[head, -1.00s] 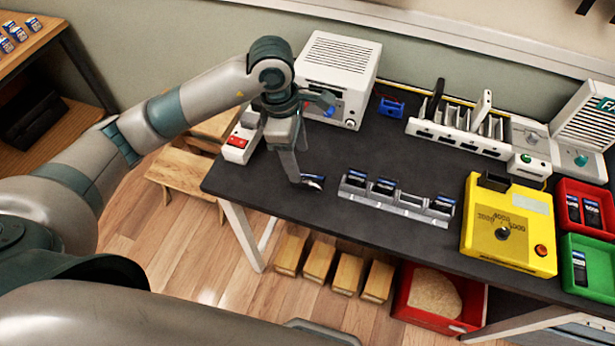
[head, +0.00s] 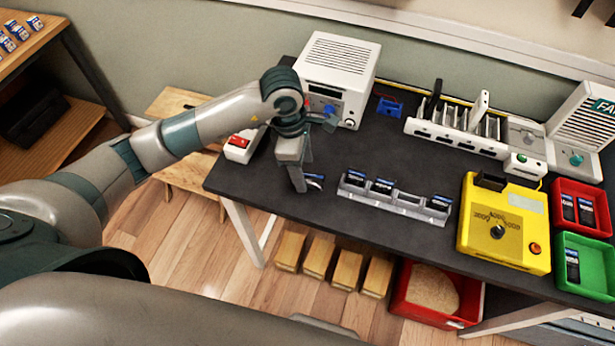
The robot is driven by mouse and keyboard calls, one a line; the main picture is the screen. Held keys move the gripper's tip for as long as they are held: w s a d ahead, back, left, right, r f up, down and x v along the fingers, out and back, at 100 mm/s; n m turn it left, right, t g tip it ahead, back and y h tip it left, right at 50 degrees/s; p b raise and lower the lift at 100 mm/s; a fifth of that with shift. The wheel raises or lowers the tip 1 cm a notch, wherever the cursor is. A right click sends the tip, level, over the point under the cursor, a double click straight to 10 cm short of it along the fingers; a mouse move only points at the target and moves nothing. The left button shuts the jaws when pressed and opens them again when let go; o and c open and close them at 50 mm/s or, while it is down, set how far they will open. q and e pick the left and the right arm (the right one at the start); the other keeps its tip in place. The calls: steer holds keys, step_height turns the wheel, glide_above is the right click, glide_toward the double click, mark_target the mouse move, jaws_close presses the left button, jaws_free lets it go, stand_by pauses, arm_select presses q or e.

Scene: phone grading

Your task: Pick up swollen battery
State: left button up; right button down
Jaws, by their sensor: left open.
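My right gripper is not in view.
A white power box (head: 338,75) stands behind the gripper. A yellow tester (head: 505,225) stands right of the holder, beside red (head: 581,189) and green (head: 585,245) bins holding batteries. A red bin of sand (head: 437,314) sits on the floor below the table.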

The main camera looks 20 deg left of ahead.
mark_target(307, 178)
arm_select(q)
steer(key=shift+w+d+f+p, duration=0.1)
steer(key=shift+d+f+p, duration=0.1)
steer(key=shift+f, duration=0.55)
steer(key=shift+d+f+p, duration=0.15)
steer(key=shift+f, duration=0.6)
steer(key=c, duration=1.1)
